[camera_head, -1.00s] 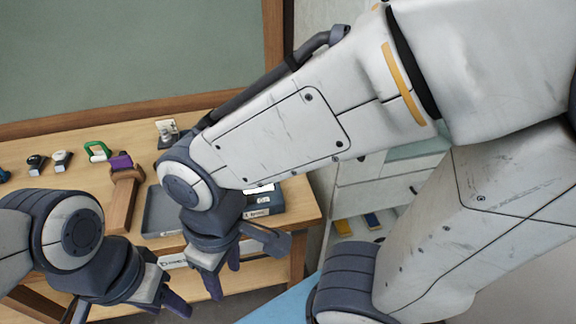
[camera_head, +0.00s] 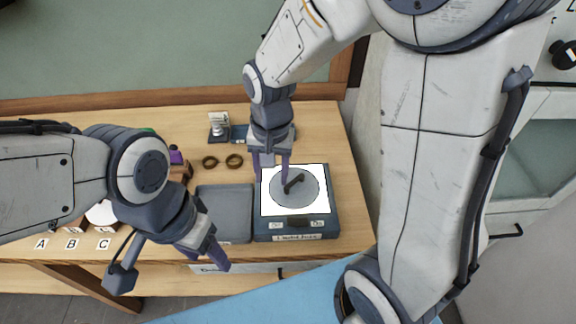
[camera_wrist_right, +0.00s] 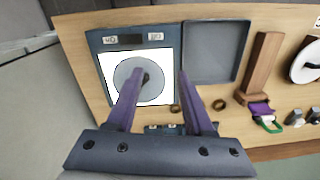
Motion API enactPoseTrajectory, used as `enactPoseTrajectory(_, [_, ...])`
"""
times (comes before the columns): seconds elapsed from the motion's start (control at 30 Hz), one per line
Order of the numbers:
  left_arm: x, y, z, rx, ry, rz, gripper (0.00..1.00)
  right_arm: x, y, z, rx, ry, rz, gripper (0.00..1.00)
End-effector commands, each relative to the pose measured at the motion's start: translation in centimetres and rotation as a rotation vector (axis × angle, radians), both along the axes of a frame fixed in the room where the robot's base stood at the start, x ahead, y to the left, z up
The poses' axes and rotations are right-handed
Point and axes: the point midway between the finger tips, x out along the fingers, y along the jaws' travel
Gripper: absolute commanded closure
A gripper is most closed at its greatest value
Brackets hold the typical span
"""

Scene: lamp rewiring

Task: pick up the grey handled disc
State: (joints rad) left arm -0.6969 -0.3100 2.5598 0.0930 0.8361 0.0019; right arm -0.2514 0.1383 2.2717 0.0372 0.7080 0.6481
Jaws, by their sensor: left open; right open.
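The grey handled disc (camera_head: 309,190) is round and flat with a dark bar handle. It lies on a white sheet (camera_head: 272,205) on top of a blue-grey box-like device. The disc also shows in the right wrist view (camera_wrist_right: 153,92). My right gripper (camera_head: 270,174) is open and empty, pointing down above the left part of the sheet. My left gripper (camera_head: 207,256) is open and empty at the table's front edge, left of the device.
A grey tray (camera_head: 225,212) sits left of the device (camera_head: 328,228). Two dark rings (camera_head: 234,161) lie behind the tray. A white-topped fixture (camera_head: 218,125) stands at the back. A wooden stand and a purple-topped piece (camera_head: 176,155) are further left.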

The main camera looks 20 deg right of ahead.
Motion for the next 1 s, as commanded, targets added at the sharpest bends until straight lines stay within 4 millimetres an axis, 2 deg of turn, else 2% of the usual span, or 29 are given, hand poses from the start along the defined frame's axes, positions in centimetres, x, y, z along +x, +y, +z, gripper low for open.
enactPoseTrajectory(0.03, [0.0, 0.0, 0.8, 0.000, 0.000, 0.000, 0.40, 2.1, -1.9, -0.6, -0.008, 0.015, -0.152, 0.47])
enactPoseTrajectory(0.1, [0.0, 0.0, 1.2, 0.000, 0.000, 0.000, 0.40, 4.4, -4.0, -1.8, -0.014, 0.020, -0.337, 0.47])
enactPoseTrajectory(0.2, [0.0, 0.0, 1.6, 0.000, 0.000, 0.001, 0.40, 6.4, -6.7, -3.2, -0.020, 0.025, -0.534, 0.47])
enactPoseTrajectory(0.3, [0.0, 0.0, 1.8, 0.000, 0.000, 0.001, 0.40, 7.4, -8.2, -4.2, -0.022, 0.028, -0.641, 0.47])
enactPoseTrajectory(0.6, [0.0, 0.0, 2.7, 0.000, 0.000, -0.001, 0.40, 7.6, -8.7, -8.7, -0.025, 0.032, -0.679, 0.47])
enactPoseTrajectory(0.77, [0.0, 0.0, 2.9, 0.000, 0.000, -0.002, 0.40, 7.6, -8.7, -9.7, -0.023, 0.028, -0.679, 0.47])
enactPoseTrajectory(1.0, [0.0, 0.0, 4.7, 0.000, 0.000, -0.004, 0.40, 7.9, -8.5, -12.0, -0.024, 0.032, -0.679, 0.47])
